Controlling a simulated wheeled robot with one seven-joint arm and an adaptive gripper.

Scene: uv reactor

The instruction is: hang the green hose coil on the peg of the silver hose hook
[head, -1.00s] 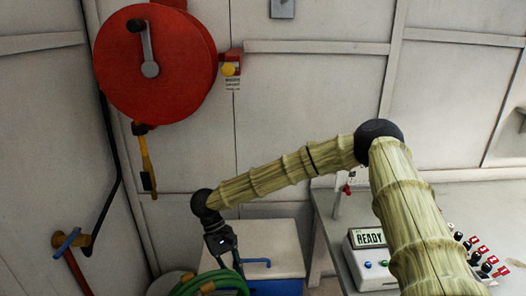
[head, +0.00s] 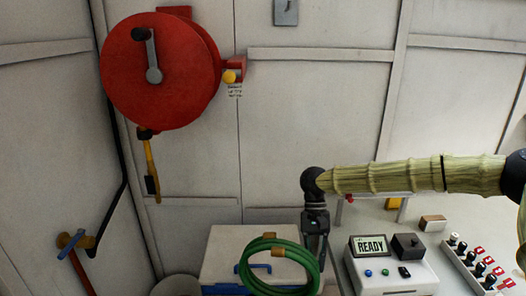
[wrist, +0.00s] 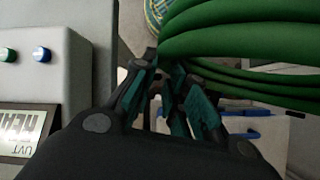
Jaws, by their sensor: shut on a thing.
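The green hose coil (head: 247,263) hangs at my gripper (head: 316,250) in the head view, low in the picture, its ring facing the camera. My gripper is shut on the coil's right side. In the wrist view, green hose strands (wrist: 250,42) fill the top right, and the fingers (wrist: 172,88) close at their left end. A small grey metal plate (head: 286,12) on the back wall at the top edge may be the silver hose hook. I cannot make out its peg.
A red hose reel (head: 160,75) is on the wall at upper left, with a yellow-knobbed box (head: 232,76) beside it. A white box with blue trim (head: 222,245) stands behind the coil. A READY panel (head: 390,270) and knobs sit on the bench at right. The wall between is clear.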

